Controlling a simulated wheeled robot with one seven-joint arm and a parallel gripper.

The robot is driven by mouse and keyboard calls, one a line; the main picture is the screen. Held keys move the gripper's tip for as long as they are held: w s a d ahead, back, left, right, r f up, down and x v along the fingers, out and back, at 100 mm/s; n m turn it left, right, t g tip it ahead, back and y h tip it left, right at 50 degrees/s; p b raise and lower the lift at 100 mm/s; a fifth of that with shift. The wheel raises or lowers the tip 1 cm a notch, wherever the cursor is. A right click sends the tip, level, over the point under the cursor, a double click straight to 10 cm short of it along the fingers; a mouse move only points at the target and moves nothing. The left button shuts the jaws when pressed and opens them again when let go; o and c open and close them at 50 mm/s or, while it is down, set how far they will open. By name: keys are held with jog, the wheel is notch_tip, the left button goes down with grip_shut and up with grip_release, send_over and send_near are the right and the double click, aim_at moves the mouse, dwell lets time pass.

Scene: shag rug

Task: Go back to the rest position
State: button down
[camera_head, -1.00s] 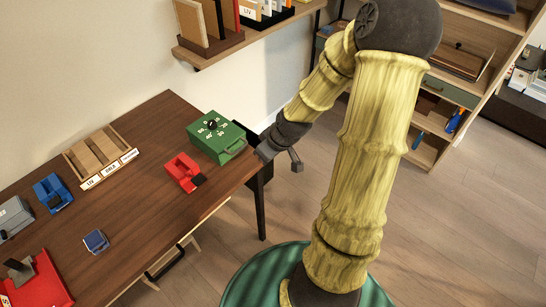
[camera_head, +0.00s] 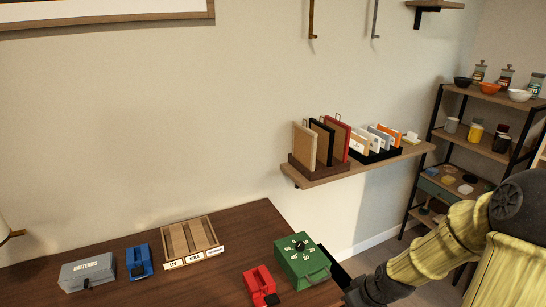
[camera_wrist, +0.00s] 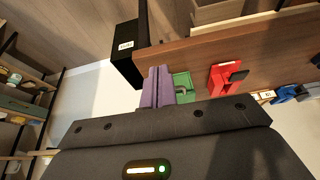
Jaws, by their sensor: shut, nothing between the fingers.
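My gripper (camera_wrist: 157,87) shows in the wrist view as two purple fingers side by side, shut with nothing between them. Behind them in that view is the green box (camera_wrist: 183,86) near the table edge. In the head view my yellow, ridged arm enters at the lower right, bent at a dark elbow. Its dark wrist end is low, just right of the table corner and the green box (camera_head: 301,262); the fingertips are hard to make out there.
The wooden table (camera_head: 235,226) holds a red device (camera_head: 259,283), a wooden tray (camera_head: 191,239), a blue device (camera_head: 139,262) and a grey batteries box (camera_head: 88,271). A wall shelf (camera_head: 365,165) with files is above. A rack (camera_head: 462,122) stands right. A black bin (camera_wrist: 126,52) shows in the wrist view.

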jog(key=s+a+r+m+p, duration=0.1)
jog(key=s+a+r+p, duration=0.1)
jog(key=r, duration=0.4)
jog(key=s+a+r+m+g+h+p, duration=0.1)
jog(key=s+a+r+p, duration=0.2)
jog(key=r, duration=0.3)
jog(key=s+a+r+m+p, duration=0.2)
jog(key=s+a+r+p, duration=0.1)
jog(key=r+p, duration=0.2)
jog(key=shift+a+r+g+h, duration=0.3)
jog(key=shift+a+r+h, duration=0.1)
jog(key=shift+r, duration=0.4)
jog(key=shift+w, duration=0.2)
jog(key=shift+s+d, duration=0.1)
